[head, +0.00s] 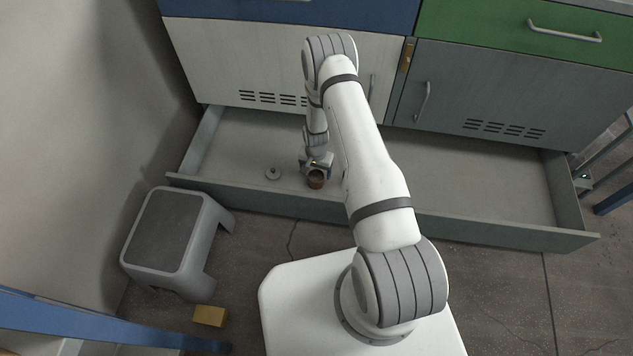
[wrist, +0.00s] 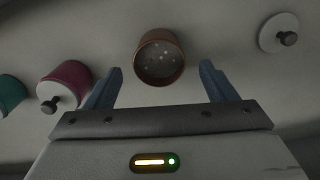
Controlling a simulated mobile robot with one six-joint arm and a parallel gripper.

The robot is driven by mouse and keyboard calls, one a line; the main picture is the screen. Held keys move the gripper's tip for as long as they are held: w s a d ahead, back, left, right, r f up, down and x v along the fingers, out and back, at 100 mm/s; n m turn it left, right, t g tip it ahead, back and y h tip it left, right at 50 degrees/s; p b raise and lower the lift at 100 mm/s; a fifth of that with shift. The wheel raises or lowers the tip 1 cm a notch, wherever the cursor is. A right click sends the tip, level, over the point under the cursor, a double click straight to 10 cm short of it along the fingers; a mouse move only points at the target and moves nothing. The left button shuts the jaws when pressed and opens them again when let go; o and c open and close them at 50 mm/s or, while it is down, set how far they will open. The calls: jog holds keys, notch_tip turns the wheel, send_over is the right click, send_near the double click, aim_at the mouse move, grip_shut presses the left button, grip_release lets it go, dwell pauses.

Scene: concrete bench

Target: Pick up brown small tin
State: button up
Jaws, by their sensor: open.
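The brown small tin (head: 316,180) stands in the open bottom drawer near its front wall. In the wrist view the brown tin (wrist: 160,57) is open at the top, with a copper-coloured rim and pale specks inside. My gripper (head: 316,164) is down in the drawer at the tin. In the wrist view my gripper (wrist: 161,72) is open, with one blue finger to each side of the tin's line. The tin shows between and just ahead of the fingertips; I see no contact.
A round pale lid with a dark knob (wrist: 280,33) lies beside the tin; it also shows in the head view (head: 272,173). A magenta tin (wrist: 67,86) and a teal tin (wrist: 11,95) stand on the other side. The drawer's front wall (head: 480,232) is close by.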

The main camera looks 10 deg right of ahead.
aim_at(316, 178)
notch_tip(316, 178, down, 4)
jog(key=shift+s+f+b, duration=0.1)
jog(key=shift+b, duration=0.7)
jog(key=c, duration=1.2)
jog(key=shift+o, duration=0.2)
